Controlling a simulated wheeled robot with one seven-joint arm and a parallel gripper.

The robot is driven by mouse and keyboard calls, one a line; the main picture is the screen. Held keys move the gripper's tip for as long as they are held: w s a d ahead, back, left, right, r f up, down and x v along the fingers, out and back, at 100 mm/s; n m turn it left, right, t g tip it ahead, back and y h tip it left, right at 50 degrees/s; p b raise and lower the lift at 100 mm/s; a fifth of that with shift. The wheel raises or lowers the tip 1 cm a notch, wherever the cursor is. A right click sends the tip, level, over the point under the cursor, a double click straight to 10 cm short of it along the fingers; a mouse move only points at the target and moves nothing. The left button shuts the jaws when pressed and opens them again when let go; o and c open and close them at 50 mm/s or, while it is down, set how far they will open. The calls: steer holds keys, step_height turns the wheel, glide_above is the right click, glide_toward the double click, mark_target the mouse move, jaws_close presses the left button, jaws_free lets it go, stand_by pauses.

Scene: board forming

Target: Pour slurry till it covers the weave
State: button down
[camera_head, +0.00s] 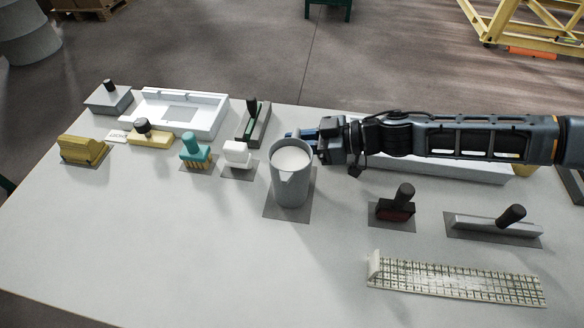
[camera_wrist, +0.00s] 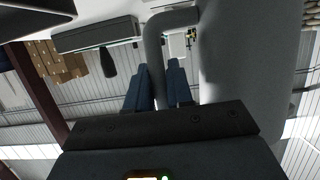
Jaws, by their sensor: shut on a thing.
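A grey pitcher (camera_head: 291,185) holding white slurry (camera_head: 291,158) stands upright at the middle of the table, over a dark grey mat (camera_head: 273,212). Its spout points toward the front. My gripper (camera_head: 303,134) comes from the right and is shut on the pitcher's handle, behind the body. In the wrist view my blue fingers (camera_wrist: 158,88) close around the grey handle (camera_wrist: 154,50), with the pitcher wall (camera_wrist: 245,55) to the right. The woven strip (camera_head: 455,281), a pale grid with an upright tab at its left end, lies at the front right. No slurry shows on it.
A white tray (camera_head: 215,118), teal brush (camera_head: 195,152), white block (camera_head: 237,154) and yellow tools stand left. The front left of the table (camera_head: 180,255) is clear.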

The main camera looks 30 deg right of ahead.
steer(key=shift+r, duration=0.15)
steer(key=shift+r, duration=2.4)
